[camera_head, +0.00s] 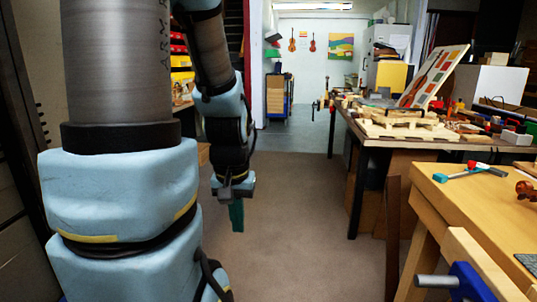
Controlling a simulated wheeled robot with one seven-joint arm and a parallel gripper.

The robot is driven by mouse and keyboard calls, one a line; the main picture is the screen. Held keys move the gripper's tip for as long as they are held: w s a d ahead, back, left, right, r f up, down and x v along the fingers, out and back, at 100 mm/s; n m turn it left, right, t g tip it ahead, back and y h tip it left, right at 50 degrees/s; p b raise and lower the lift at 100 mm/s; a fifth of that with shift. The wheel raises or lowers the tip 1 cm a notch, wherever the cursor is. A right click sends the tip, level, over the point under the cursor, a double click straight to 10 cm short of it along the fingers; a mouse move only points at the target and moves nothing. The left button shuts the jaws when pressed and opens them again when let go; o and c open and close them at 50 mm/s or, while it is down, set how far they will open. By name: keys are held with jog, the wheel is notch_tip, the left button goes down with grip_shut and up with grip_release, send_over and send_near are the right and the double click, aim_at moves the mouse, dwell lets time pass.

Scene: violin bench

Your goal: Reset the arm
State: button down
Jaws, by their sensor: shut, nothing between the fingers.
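My arm fills the left part of the head view, with grey tubes and light blue covers. It bends over and its far section hangs downward. My gripper (237,215) is at the lower end of that section, with teal fingers pointing down over the bare floor. The fingers are shut and I see nothing held between them. The gripper is well to the left of the benches and touches nothing that I can see.
A wooden workbench (455,195) stands at the right front, with a red and teal tool (470,172) on it. A cluttered dark table (372,141) stands behind it. The brown floor (300,210) between my arm and the benches is clear.

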notch_tip(320, 180, up, 18)
jog(key=p, duration=1.6)
jog(key=shift+f, duration=0.25)
